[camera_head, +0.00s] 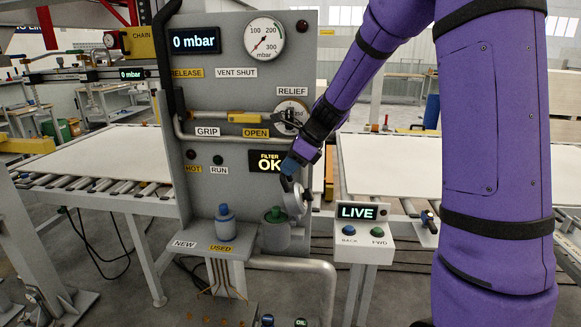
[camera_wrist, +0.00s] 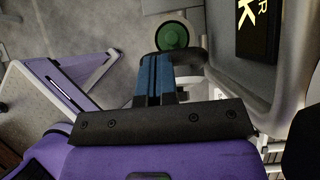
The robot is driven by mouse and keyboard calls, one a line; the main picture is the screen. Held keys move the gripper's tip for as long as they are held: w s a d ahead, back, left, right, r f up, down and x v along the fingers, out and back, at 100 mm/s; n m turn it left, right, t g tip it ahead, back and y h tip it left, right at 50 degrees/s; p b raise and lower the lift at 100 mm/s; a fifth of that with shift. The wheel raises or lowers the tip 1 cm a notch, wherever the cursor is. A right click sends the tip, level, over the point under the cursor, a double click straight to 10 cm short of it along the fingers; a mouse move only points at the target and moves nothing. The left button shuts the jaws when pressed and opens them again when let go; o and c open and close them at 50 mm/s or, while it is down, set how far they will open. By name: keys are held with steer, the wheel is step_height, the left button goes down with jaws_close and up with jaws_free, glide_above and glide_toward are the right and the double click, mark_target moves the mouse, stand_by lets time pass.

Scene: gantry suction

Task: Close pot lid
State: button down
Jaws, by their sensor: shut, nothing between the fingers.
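The grey pot (camera_head: 276,236) is on the lower right of the grey panel, with a green-topped piece (camera_head: 275,214) in its mouth. Its round pale lid (camera_head: 297,203) stands swung up on the pot's right side, so the pot is open. My gripper (camera_head: 290,165) is just above the lid's upper edge, blue fingers pointing down and left. In the wrist view the fingers (camera_wrist: 154,78) are together with nothing between them. The green top (camera_wrist: 172,37) shows just beyond the fingertips, beside a dark curved part. Whether the fingers touch the lid, I cannot tell.
A blue-topped cartridge (camera_head: 225,224) stands on the shelf marked NEW and USED, left of the pot. The LIVE button box (camera_head: 362,228) is close on the right. The panel (camera_head: 215,120) with its OPEN-marked yellow handle (camera_head: 245,117) rises behind. A pipe (camera_head: 290,264) runs below.

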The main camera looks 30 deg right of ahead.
steer(key=w+a+r+v, duration=0.1)
steer(key=v, duration=1.2)
steer(key=y, duration=0.5)
glide_toward(296, 183)
steer(key=s+a+r, duration=0.2)
steer(key=s+r, duration=0.1)
steer(key=r, duration=0.1)
steer(key=s+d+f+t+y, duration=0.2)
steer(key=d+f+t+y, duration=0.1)
steer(key=d+f+t, duration=0.15)
steer(key=shift+t, duration=0.25)
steer(key=x, duration=1.3)
steer(key=shift+w+d+r, duration=0.1)
steer(key=shift+w+d, duration=0.05)
steer(key=shift+w, duration=0.25)
